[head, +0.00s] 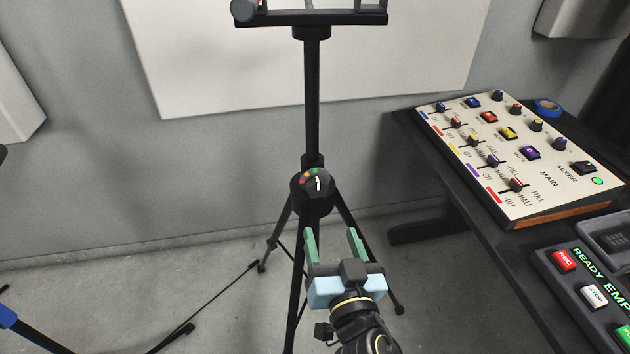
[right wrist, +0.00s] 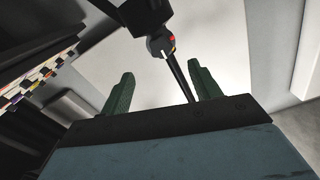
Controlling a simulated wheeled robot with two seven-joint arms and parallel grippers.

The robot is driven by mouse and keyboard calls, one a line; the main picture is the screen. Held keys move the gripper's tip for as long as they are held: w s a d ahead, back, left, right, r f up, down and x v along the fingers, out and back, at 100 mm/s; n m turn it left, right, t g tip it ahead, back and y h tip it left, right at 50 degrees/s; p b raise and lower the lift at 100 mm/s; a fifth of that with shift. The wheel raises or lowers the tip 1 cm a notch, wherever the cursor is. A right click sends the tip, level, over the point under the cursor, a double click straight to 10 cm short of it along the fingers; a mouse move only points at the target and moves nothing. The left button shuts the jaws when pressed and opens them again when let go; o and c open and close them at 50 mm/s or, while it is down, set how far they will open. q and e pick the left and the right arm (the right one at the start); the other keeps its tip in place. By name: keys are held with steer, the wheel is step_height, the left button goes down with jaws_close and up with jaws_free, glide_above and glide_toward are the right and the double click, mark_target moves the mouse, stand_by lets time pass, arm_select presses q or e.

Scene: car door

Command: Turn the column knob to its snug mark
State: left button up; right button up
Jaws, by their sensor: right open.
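The column knob (head: 317,182) is a black round knob on the stand's column, at the centre of the head view. It has a white pointer line and small coloured marks, including red and green, along its edge. Which mark the pointer meets is too small to tell. The knob also shows in the right wrist view (right wrist: 160,46), beyond the fingers. My right gripper (head: 331,234) has green fingers spread open and empty. It is below the knob in the head view, apart from it. My left gripper is not in view.
The black stand (head: 312,110) has splayed legs on the grey floor and a holder on top. A mixer panel (head: 500,165) with sliders and knobs, a blue tape roll (head: 547,106) and a button box (head: 580,290) sit on a dark table at right. A white board hangs behind.

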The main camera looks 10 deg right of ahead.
mark_target(318, 193)
steer(key=w+p, duration=0.2)
steer(key=w, duration=1.1)
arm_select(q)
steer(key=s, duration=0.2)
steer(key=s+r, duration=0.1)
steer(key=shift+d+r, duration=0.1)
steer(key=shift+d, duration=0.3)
arm_select(e)
steer(key=shift+s, duration=0.1)
steer(key=c, duration=1)
